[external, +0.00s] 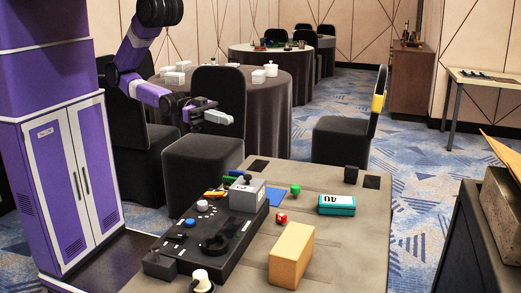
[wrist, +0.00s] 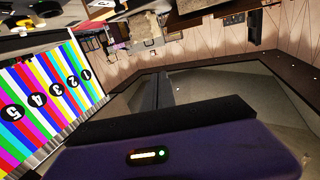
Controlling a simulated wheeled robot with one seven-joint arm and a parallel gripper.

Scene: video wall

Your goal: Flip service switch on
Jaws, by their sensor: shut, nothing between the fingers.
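I cannot pick out the service switch for certain in either view. A black control console (external: 190,255) lies on the table, with a round black dial, a blue button (external: 190,222) and several small white controls. A grey box (external: 247,196) with a dark knob on top sits on the console's far end. My gripper (external: 229,119) is shut and empty, in the air in front of a black chair. In the picture it is above the console and apart from it.
The tilted wrist view shows a colour-striped screen (wrist: 50,95) with numbered black discs.

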